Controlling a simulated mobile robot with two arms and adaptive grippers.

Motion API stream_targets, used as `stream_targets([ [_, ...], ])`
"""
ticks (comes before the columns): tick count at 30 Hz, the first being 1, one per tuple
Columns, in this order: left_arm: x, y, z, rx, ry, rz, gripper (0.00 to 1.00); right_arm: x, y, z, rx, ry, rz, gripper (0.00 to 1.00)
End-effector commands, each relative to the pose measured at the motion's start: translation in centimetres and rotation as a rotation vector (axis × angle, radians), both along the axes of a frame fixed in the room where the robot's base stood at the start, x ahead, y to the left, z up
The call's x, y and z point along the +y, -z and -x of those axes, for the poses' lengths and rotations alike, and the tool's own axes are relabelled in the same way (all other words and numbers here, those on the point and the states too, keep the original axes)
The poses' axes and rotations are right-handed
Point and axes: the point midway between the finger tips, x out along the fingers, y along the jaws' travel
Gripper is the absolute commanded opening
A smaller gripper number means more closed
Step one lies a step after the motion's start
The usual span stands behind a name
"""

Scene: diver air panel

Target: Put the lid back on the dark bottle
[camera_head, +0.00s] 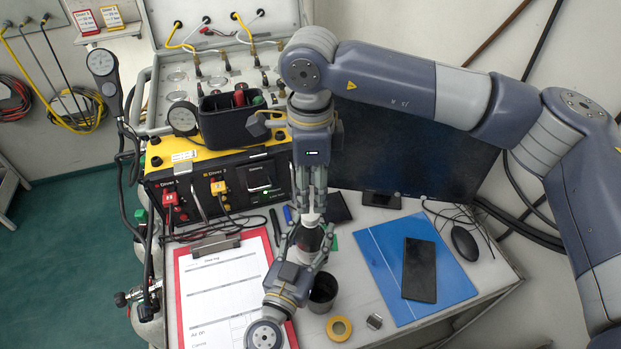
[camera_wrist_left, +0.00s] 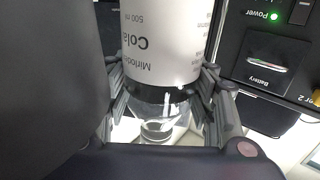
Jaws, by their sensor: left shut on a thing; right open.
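The dark bottle (camera_head: 309,240) is in front of the monitor, above the desk. My left gripper (camera_head: 306,250), coming from below, is shut around it. In the left wrist view the bottle (camera_wrist_left: 165,45) has a white label with upside-down print reading Cola, and the left gripper's fingers (camera_wrist_left: 165,100) press on both its sides. A small white lid-like piece (camera_head: 311,219) shows at the bottle's top; I cannot tell whether it is seated. My right gripper (camera_head: 311,205) points down from above, open, with its fingertips close around this white piece. The fingers partly hide the bottle.
A dark cup (camera_head: 323,291), a yellow tape roll (camera_head: 339,328) and a red clipboard (camera_head: 222,285) are near the left gripper. A blue folder (camera_head: 384,238) with a black phone (camera_head: 419,268) lies to the right. The yellow-black diver panel (camera_head: 205,175) stands close behind on the left.

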Motion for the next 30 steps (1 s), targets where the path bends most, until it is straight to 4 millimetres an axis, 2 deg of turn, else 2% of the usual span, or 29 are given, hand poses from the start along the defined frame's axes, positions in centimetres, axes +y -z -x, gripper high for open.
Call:
stream_targets([
  [30, 0.0, -0.02, -0.01, 0.0, 0.0, 0.0, 0.0, -0.02, -1.05, 0.01, 0.0, -1.716, 0.002, 0.46],
])
